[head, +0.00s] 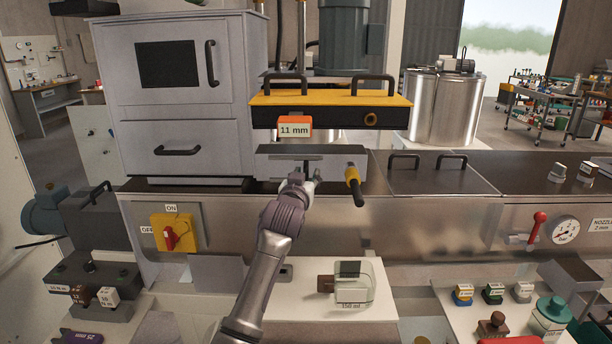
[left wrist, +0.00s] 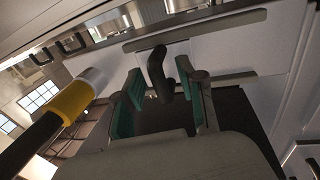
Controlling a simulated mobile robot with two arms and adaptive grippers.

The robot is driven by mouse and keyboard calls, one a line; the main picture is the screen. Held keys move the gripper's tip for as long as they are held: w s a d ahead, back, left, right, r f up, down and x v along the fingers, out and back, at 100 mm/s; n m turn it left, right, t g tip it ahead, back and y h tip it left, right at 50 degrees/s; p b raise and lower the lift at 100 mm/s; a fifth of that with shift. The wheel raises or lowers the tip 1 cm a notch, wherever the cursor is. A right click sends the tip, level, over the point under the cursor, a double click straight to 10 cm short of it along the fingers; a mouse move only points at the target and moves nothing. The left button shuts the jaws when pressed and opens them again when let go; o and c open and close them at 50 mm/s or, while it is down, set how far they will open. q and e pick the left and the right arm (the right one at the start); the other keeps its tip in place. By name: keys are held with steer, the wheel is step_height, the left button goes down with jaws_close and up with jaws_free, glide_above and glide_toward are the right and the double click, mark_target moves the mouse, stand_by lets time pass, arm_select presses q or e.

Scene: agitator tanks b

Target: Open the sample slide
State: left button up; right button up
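A grey block with a flat top plate (head: 340,160), which looks like the sample slide, sits on the steel machine front under the yellow-topped unit. My left gripper (head: 308,180) is in front of it and hides part of its front face. In the left wrist view, a dark curved handle (left wrist: 157,75) stands out from the pale face. The teal-padded fingers of my left gripper (left wrist: 166,103) are apart, with the handle between or just beyond their tips. Contact with it cannot be told. My right gripper is not in view.
A yellow-and-black lever (head: 354,185) sticks out just right of the gripper; it also shows in the left wrist view (left wrist: 62,112). An orange 11 mm block (head: 295,128) is above. A clear 150 ml container (head: 352,285) stands on the white surface below.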

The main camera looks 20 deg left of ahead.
arm_select(q)
jaws_close()
stand_by(0.3)
steer(key=a+p, duration=0.1)
steer(key=a, duration=0.1)
steer(key=s+a+p, duration=0.1)
steer(key=a, duration=0.1)
steer(key=shift+s+a, duration=0.15)
steer(key=shift+a, duration=0.35)
jaws_free()
